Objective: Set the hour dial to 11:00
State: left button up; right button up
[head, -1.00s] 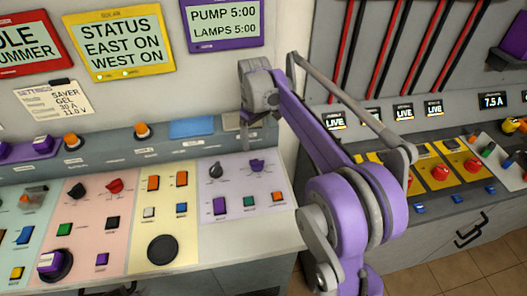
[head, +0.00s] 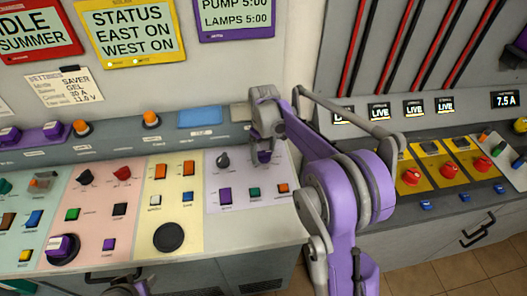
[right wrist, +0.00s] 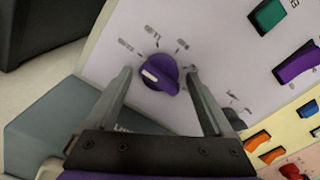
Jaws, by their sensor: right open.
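On the lilac panel (head: 245,188) a purple knob (head: 264,157) is partly covered by my right gripper (head: 265,143) in the head view. The right wrist view shows the purple knob (right wrist: 166,82) clearly, with a white pointer mark on its left side. My right gripper's open fingers (right wrist: 157,76) lie on either side of the knob there, with visible gaps; the depth is hard to judge. A purple-framed display (head: 236,12) above reads PUMP 5:00 and LAMPS 5:00. A grey part, possibly of my left gripper (head: 127,289), shows at the bottom edge.
A dark grey knob (head: 222,160) sits left of the purple one. Below are a purple switch (head: 225,195), a green button (head: 254,191) and an orange switch (head: 283,188). Yellow, pink and green panels lie to the left. A second console (head: 420,208) stands at the right.

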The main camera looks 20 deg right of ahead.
jog(key=shift+c, duration=0.3)
jog(key=c, duration=1.3)
jog(key=shift+o, duration=0.2)
jog(key=m, duration=0.4)
jog(key=shift+d+b, duration=0.1)
jog(key=shift+b, duration=0.3)
jog(key=m, duration=0.4)
jog(key=shift+m+b, duration=0.3)
jog(key=shift+b, duration=0.05)
jog(key=o, duration=1.3)
